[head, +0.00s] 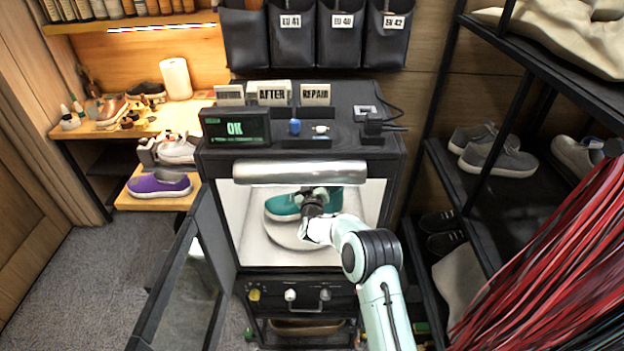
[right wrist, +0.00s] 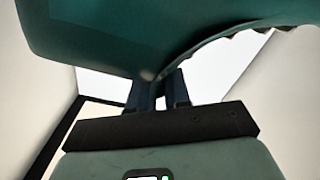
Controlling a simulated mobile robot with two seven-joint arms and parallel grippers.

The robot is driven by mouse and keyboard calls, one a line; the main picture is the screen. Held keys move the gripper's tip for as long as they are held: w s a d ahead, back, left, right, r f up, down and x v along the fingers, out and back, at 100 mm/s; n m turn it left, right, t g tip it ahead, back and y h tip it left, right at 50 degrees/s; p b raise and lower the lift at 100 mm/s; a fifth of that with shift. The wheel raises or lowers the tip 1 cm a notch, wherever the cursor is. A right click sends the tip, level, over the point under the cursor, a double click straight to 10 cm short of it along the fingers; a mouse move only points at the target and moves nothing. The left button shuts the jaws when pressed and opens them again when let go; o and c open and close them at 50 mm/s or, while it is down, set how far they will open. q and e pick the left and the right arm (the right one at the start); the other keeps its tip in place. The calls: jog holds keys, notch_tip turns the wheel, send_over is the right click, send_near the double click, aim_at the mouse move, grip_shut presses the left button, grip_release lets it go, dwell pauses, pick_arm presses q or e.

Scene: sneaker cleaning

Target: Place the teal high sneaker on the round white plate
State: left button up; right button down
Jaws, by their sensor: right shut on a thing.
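The teal high sneaker (head: 284,207) with a white sole is inside the lit white chamber of the black cabinet, toe to the left. It is over the round white plate (head: 286,237); I cannot tell whether the sole touches it. My right gripper (head: 318,194) reaches in through the open front and is shut on the sneaker, hiding part of its middle. In the right wrist view the teal upper (right wrist: 110,35) fills the top, with the two dark fingers (right wrist: 160,88) close together against its edge. My left gripper is not in view.
The cabinet door (head: 180,285) hangs open at the left. A silver bar (head: 299,171) crosses above the opening. A green "OK" display (head: 235,128) stands on top. At right are a shoe rack (head: 480,200) and red and black strands (head: 560,270). A purple sneaker (head: 158,186) sits left.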

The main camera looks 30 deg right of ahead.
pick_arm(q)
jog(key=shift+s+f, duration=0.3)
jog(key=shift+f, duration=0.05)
pick_arm(e)
jog(key=shift+f, duration=0.4)
jog(key=c, duration=1)
grip_release()
jog(key=shift+f, duration=0.1)
jog(key=shift+s+a+b, duration=0.35)
jog(key=shift+s+b, duration=0.1)
jog(key=shift+b, duration=0.05)
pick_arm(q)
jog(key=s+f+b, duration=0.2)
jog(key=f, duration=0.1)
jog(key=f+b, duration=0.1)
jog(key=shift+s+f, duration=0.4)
pick_arm(e)
jog(key=v, duration=1.2)
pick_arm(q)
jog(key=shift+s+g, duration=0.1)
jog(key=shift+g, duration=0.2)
pick_arm(e)
jog(key=shift+s+a, duration=0.1)
jog(key=shift+s, duration=0.05)
